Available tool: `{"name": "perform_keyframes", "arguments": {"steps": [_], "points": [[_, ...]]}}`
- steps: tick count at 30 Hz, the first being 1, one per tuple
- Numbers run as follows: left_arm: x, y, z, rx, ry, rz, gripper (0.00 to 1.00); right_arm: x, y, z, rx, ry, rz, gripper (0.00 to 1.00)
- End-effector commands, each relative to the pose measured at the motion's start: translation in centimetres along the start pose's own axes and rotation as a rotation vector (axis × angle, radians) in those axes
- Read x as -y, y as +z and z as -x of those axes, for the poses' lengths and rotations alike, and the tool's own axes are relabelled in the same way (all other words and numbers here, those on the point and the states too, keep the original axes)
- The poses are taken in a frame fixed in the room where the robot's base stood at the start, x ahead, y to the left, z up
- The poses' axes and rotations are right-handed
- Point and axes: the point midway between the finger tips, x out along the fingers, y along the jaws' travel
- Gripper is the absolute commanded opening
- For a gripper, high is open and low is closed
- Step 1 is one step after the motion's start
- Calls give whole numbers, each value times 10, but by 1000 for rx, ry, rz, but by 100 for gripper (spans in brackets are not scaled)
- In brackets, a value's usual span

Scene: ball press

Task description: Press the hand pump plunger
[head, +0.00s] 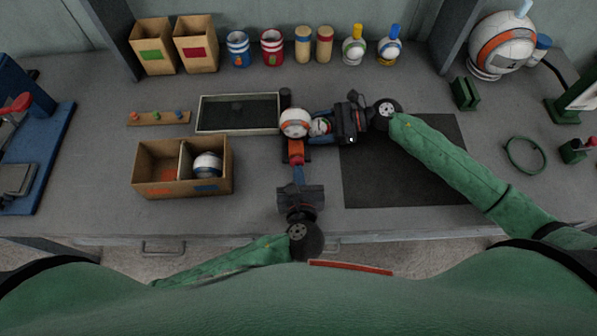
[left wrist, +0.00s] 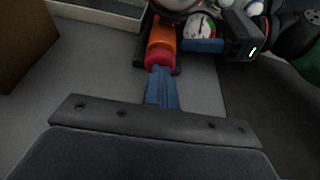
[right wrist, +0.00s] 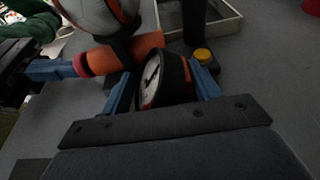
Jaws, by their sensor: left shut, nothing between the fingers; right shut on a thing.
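The hand pump has an orange barrel (head: 296,148) lying on the bench. Its red plunger end (left wrist: 158,60) faces my left gripper. My left gripper (head: 298,168) is shut and empty, its blue fingertips (left wrist: 160,76) against or very close to the plunger end; I cannot tell which. A white and orange ball (head: 294,122) sits just beyond the barrel. My right gripper (head: 322,124) is shut on a round white-faced gauge (right wrist: 163,80) beside the ball and barrel. In the right wrist view the red plunger end (right wrist: 80,65) shows between barrel and left fingers.
A shallow tray (head: 238,129) lies behind left, a divided cardboard box (head: 140,190) with a ball at left. A dark post (head: 286,98) stands behind the ball, a yellow button (right wrist: 203,55) near it.

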Motion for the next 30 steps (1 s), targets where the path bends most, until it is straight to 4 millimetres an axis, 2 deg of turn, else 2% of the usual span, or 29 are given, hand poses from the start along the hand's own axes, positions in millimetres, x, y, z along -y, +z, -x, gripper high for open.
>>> {"name": "perform_keyframes", "arguments": {"steps": [7, 18, 24, 30], "points": [[0, -13, 35, -5, -1, 0, 0, -1, -1, -1, -1, 2, -2, 47], [0, -12, 104, -5, 0, 0, 0, 0, -1, 0, -1, 0, -1, 47], [0, -12, 126, -4, 0, 0, 0, 0, -1, 0, -2, -1, -1, 47], [0, -11, 133, -2, 0, 0, 0, 1, -1, 1, -2, -1, -1, 47]]}}
